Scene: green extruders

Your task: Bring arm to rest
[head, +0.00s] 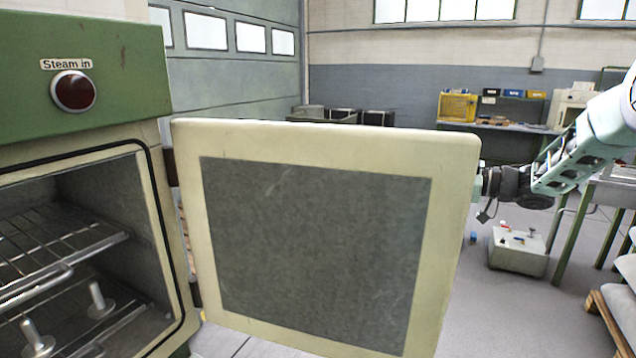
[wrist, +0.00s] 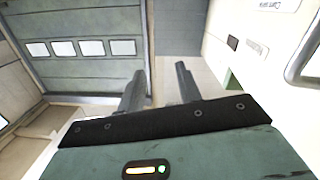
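My arm reaches in from the right of the head view, and its wrist is beside the right edge of the open oven door (head: 455,230). The fingers are hidden behind the door there. In the wrist view my gripper (wrist: 160,82) shows two dark fingers standing apart with nothing between them, so it is open and empty. The arm is stretched out. I cannot tell whether the hand touches the door.
The green and cream oven (head: 90,60) at left has a red "Steam in" lamp (head: 73,91) and wire racks (head: 60,255) inside. A workbench (head: 510,126) stands at the back right. A grey box (head: 518,252) is on the floor.

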